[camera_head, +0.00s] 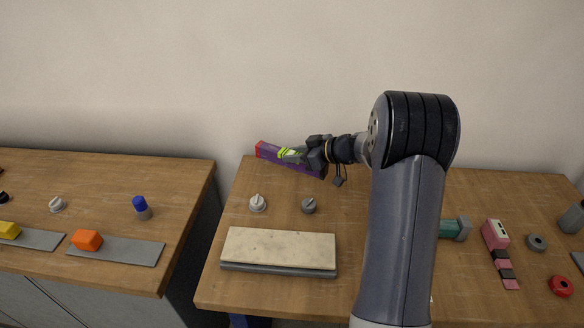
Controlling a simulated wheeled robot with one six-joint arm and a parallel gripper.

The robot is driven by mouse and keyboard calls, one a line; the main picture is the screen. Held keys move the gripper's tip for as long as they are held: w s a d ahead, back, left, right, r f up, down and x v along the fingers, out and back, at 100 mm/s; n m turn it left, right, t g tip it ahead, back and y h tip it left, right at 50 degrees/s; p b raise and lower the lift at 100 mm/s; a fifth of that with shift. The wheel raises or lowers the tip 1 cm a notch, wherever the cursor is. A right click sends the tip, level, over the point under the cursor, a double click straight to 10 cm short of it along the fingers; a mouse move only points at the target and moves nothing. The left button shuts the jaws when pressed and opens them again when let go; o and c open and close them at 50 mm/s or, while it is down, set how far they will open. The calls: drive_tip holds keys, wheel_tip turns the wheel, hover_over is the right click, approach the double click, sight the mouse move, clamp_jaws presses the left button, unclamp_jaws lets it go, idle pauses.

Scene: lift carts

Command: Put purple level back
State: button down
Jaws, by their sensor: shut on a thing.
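The purple level (305,168) is a long bar with a red end at its left and a yellow-green vial part in the middle. It is at the back left of the right-hand table (285,285), near the wall, slanting down to the right. My gripper (303,155) reaches in from the right and is shut on the level near its middle. The gripper hides part of the bar. I cannot tell whether the level touches the table or hangs just above it.
A grey knob (309,205) and a white knob (257,203) stand in front of the level. A beige slab (280,248) lies nearer. A green tool (452,229) and a pink item (495,235) lie right. A gap separates the left table (110,190).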

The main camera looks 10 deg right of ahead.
sight(296, 167)
wheel_tip(296, 167, down, 4)
drive_tip(key=shift+f+p, duration=0.25)
drive_tip(key=shift+p, duration=0.15)
drive_tip(key=shift+f+b, duration=0.2)
drive_tip(key=shift+b, duration=0.15)
drive_tip(key=c, duration=1.1)
unclamp_jaws()
drive_tip(key=shift+r, duration=0.15)
drive_tip(key=shift+r+p, duration=0.1)
drive_tip(key=shift+p, duration=0.3)
drive_tip(key=b+v, duration=0.3)
drive_tip(key=v, duration=0.9)
drive_tip(key=shift+f, duration=0.2)
